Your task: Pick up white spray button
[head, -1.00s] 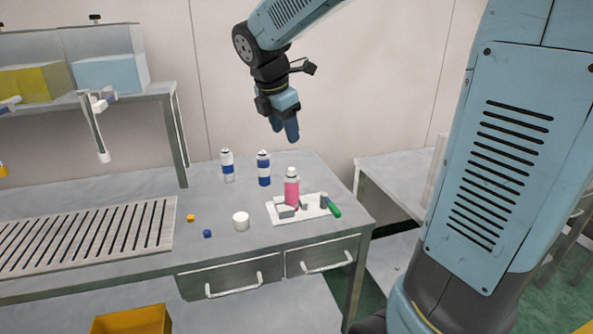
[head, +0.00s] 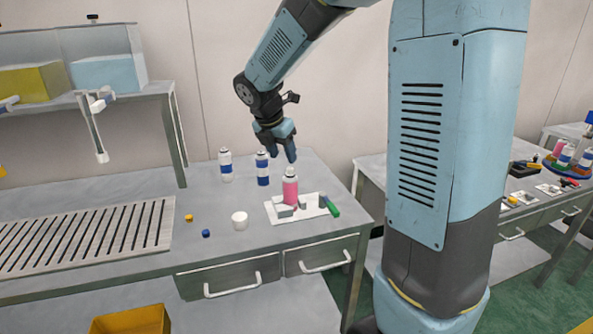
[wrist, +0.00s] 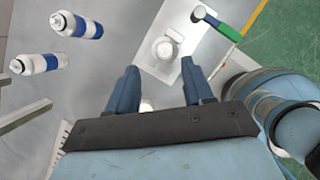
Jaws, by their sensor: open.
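My gripper (head: 285,165) is open and empty, pointing down in the air above the pink can (head: 290,190). In the wrist view, the gripper's two blue fingers (wrist: 159,67) are spread apart. The can stands upright on a white tray (head: 312,212) and has a pale top. A white cylinder (head: 240,220) stands on the table left of the tray. I cannot tell which white piece is the spray button. A white shape (wrist: 147,105) between the fingers is partly hidden by the gripper body.
Two blue-and-white cans (head: 225,165) (head: 262,169) stand behind the tray. A yellow piece (head: 189,217) and a blue piece (head: 206,233) lie on the table at left. A green-handled tool (head: 332,207) lies at the tray's right end. A slotted grate (head: 85,235) fills the left side.

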